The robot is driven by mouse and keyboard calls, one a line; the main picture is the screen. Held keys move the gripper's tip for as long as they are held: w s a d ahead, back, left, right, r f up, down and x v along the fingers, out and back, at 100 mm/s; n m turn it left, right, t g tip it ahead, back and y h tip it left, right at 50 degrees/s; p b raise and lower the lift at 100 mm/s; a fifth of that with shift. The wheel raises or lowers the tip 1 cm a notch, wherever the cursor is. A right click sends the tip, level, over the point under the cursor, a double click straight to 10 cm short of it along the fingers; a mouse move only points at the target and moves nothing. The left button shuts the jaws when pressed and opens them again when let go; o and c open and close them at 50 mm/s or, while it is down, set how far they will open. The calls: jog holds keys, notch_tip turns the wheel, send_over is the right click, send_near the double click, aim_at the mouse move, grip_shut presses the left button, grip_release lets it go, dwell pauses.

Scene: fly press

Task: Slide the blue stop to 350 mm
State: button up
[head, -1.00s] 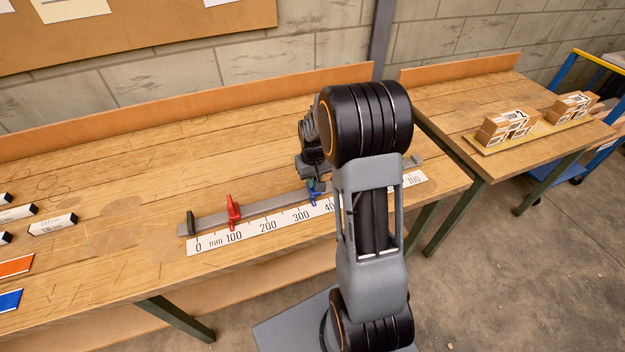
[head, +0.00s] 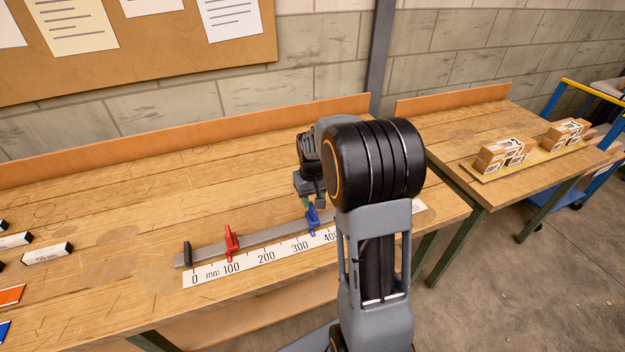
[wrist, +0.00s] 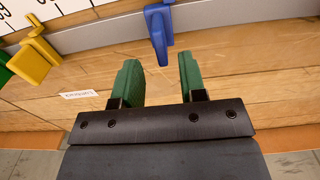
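The blue stop (head: 313,220) sits on the grey rail (head: 270,235) behind the white mm scale (head: 265,257). It stands between the 300 and 400 marks, near the middle as far as the slanted view shows. In the wrist view the blue stop (wrist: 158,32) hangs at the top, its handle end in line with the gap between the fingers. My gripper (wrist: 159,75) is open, its two green fingers apart with nothing between them. In the head view my gripper (head: 312,200) is just behind and above the stop, partly hidden by my arm.
A red stop (head: 231,243) stands near 100 on the rail. In the wrist view a yellow stop (wrist: 32,57) and part of a green one (wrist: 5,65) stand left of the blue stop. My arm hides the scale's right part.

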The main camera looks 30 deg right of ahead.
aim_at(313, 206)
notch_tip(313, 206, up, 9)
dwell(0.3)
jog(key=shift+f, duration=0.15)
dwell(0.3)
